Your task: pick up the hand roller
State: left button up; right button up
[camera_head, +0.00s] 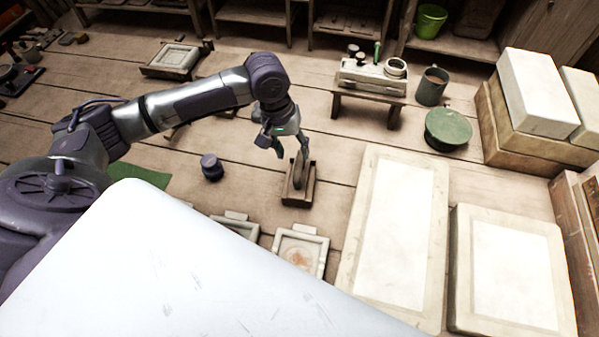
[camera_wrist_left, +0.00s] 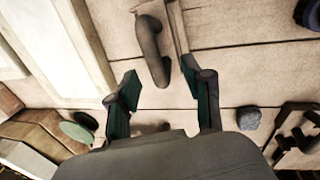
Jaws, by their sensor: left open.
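A small wooden holder (camera_head: 300,197) stands on the plank surface near the middle of the head view. A greyish, rounded handle (camera_wrist_left: 152,48), apparently the hand roller's, stands out from it in the left wrist view. My left gripper (camera_head: 290,152) is just above the holder. In the left wrist view its fingers (camera_wrist_left: 167,88) are spread, with the handle's end ahead of the gap between them. I cannot tell whether a finger touches it. The roller's other end is hidden or unclear. My right gripper is not in view.
A dark round knob-like item (camera_head: 211,167) lies left of the holder. Framed tiles (camera_head: 301,250) lie in front of it. Large pale slabs (camera_head: 395,235) lie to the right. A small bench (camera_head: 372,98) with pots stands behind, beside a green round lid (camera_head: 448,129).

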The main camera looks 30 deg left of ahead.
aim_at(298, 164)
pick_arm(q)
jog(key=f, duration=0.1)
jog(key=d+f, duration=0.1)
jog(key=f, duration=0.1)
jog(key=d+f, duration=0.1)
jog(key=shift+s+f+p, duration=0.25)
jog(key=shift+s+p, duration=0.05)
jog(key=shift+p, duration=0.05)
jog(key=shift+f, duration=0.45)
jog(key=shift+w+r, duration=0.1)
grip_shut()
